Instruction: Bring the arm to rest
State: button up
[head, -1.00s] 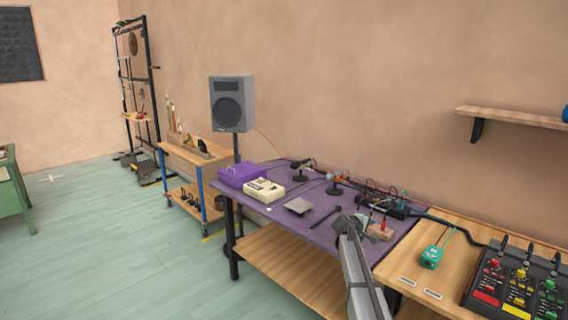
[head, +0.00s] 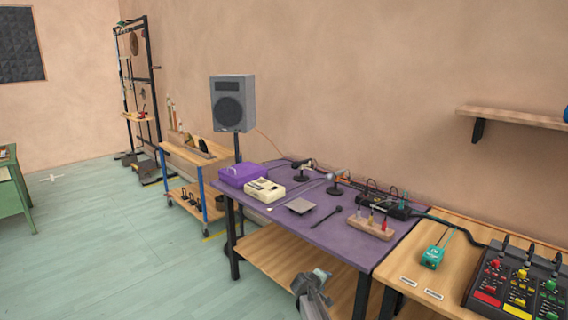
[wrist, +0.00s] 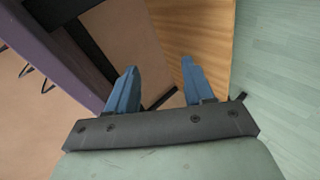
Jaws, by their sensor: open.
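My gripper (head: 318,275) is low in front of the purple table (head: 328,236) in the head view, below its top and near the wooden lower shelf (head: 275,262). In the wrist view my gripper (wrist: 158,85) shows two blue fingers spread apart with nothing between them. The wooden shelf (wrist: 190,30) and the purple table edge (wrist: 60,60) show beyond the fingers.
On the table are a purple box (head: 243,174), a cream device (head: 264,190), a dark mallet (head: 326,216) and a wooden block with several small tools (head: 371,229). A mixer (head: 515,283) stands at right. Open floor (head: 120,260) lies to the left.

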jog(key=s+d+f+m+g+y, duration=0.1)
jog(key=s+d+f+m+g, duration=0.2)
jog(key=s+f, duration=1.1)
jog(key=s+d+f+m+g+y, duration=0.15)
jog(key=s+f+g, duration=0.55)
jog(key=s, duration=1.1)
jog(key=s+a+f+m+g+y, duration=0.1)
jog(key=s+f+m+g+y, duration=0.1)
jog(key=s, duration=1.4)
jog(key=s+a+f+m+g+y, duration=0.1)
jog(key=s+a+f+g+y, duration=0.1)
jog(key=s, duration=1.4)
notch_tip(320, 180, down, 3)
jog(key=shift+r+m+g, duration=0.1)
jog(key=shift+m+g, duration=0.25)
jog(key=shift+g, duration=0.55)
